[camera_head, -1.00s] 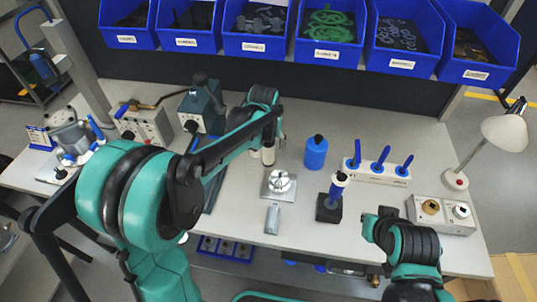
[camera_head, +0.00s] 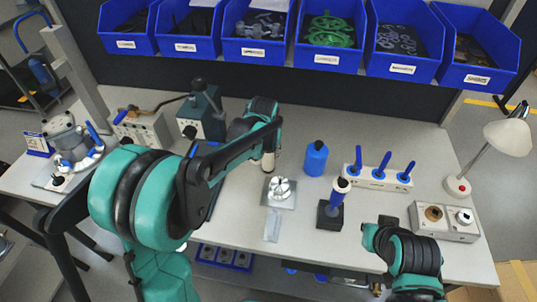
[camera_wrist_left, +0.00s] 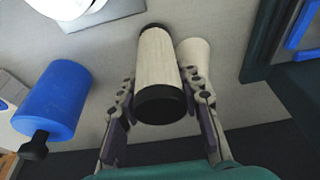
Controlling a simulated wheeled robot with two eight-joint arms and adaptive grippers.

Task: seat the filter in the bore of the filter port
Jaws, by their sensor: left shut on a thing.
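The filter (camera_wrist_left: 155,62) is a cream, pleated cylinder with black end caps. In the left wrist view it lies between the two fingers of my left gripper (camera_wrist_left: 160,112), which is shut on it. In the head view the filter (camera_head: 268,162) shows as a small pale cylinder under my left gripper (camera_head: 273,145), partly hidden by the arm. A second cream cylinder (camera_wrist_left: 196,55) stands just behind it in the wrist view. I cannot tell for sure which part is the filter port; a grey machined housing (camera_head: 66,140) with blue handles stands at the far left.
A silver round fixture (camera_head: 281,188) on a plate is right of the filter. A blue bottle (camera_head: 316,158), a blue-handled tool on a black stand (camera_head: 331,216) and a rack of blue handles (camera_head: 378,178) stand farther right. Blue bins line the back.

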